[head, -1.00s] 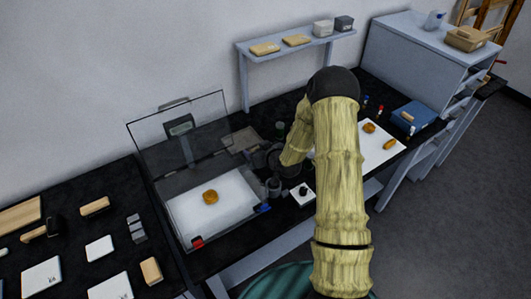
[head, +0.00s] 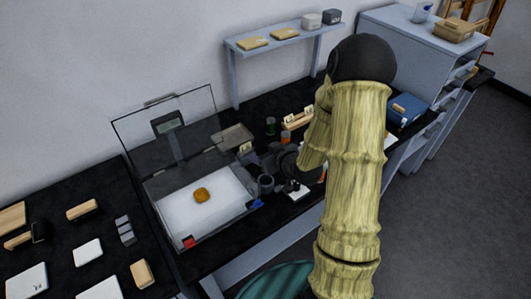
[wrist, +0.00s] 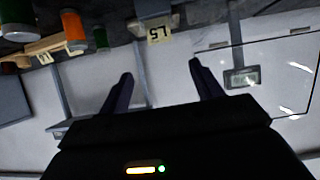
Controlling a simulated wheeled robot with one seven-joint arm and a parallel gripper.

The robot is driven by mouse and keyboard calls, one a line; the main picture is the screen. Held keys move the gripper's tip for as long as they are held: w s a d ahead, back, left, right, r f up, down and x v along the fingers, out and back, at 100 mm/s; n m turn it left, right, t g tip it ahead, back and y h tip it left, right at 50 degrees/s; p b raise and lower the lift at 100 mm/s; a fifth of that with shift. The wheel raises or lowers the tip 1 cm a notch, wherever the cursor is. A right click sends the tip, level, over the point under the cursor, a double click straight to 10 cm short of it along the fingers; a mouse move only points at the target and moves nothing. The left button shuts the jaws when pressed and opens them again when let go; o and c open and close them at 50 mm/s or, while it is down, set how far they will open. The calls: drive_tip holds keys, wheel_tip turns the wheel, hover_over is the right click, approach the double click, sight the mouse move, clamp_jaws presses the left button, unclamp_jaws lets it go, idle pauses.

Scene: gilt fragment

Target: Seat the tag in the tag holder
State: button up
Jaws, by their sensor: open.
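A small cream tag (wrist: 158,33) with dark characters shows in the wrist view, upside down. It stands at a grey block (wrist: 152,9), which looks like the tag holder. I cannot tell how deep it sits. In the head view the tag (head: 245,147) is upright beside the grey tray, left of my gripper. My gripper (wrist: 160,72) is open in the wrist view. Its two dark fingers are apart with nothing between them, and the tag is beyond the fingertips. In the head view my gripper is dark and partly hidden by my arm.
A clear-lidded case (head: 168,212) with an amber piece (head: 202,195) is at left. A wooden rail (head: 298,121) with cream tags, an orange jar (head: 285,137) and a green jar (head: 270,126) stand behind my gripper. A wall shelf (head: 280,45) is above.

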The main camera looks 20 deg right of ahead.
idle(0.4)
drive_tip(key=s+a+r+m+g+h, duration=0.1)
drive_tip(key=s+r+g, duration=0.3)
drive_tip(key=s, duration=0.5)
drive_tip(key=s+a+r+m+g+h, duration=0.2)
drive_tip(key=s+r+g, duration=0.2)
drive_tip(key=s, duration=0.6)
drive_tip(key=shift+s+m+g+h, duration=0.3)
drive_tip(key=shift+g+h, duration=0.1)
drive_tip(key=shift+g, duration=0.1)
drive_tip(key=shift+a, duration=0.1)
drive_tip(key=shift+c, duration=0.3)
